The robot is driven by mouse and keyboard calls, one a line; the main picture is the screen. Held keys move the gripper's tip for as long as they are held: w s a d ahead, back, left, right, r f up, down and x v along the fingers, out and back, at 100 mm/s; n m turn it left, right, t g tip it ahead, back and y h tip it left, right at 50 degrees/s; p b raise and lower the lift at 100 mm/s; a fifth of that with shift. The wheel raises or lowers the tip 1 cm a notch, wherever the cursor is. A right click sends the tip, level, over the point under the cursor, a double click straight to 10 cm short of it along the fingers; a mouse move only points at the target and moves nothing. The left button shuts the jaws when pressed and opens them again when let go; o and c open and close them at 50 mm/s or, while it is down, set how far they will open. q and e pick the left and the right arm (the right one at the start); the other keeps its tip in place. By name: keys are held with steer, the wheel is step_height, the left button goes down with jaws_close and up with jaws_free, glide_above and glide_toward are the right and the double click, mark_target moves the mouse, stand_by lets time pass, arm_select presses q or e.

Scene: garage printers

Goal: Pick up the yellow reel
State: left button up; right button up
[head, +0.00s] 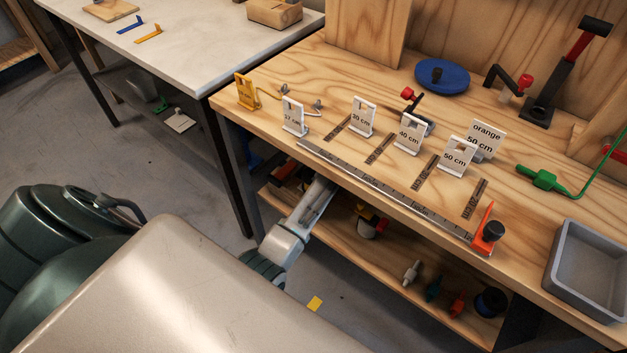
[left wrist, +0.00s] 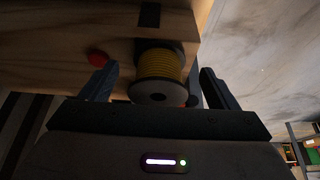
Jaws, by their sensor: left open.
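My left gripper (left wrist: 158,87) is open, with one dark finger on each side of the reel in that view. Gaps show between the fingers and the reel, and I see no grip on it. In the head view my left arm reaches under the front edge of the workbench, and its fingertips are hidden there. I cannot clearly pick out the reel in the head view. My right gripper is not in view.
The wooden workbench (head: 385,75) overhangs a lower shelf (head: 395,262) with several small items. A red round thing (left wrist: 97,58) is near the left finger in the wrist view.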

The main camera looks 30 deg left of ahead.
arm_select(q)
steer(key=a, duration=0.2)
steer(key=shift+w+a, duration=0.1)
steer(key=shift+a, duration=0.3)
steer(key=x, duration=0.3)
steer(key=shift+a, duration=0.15)
steer(key=c, duration=1.2)
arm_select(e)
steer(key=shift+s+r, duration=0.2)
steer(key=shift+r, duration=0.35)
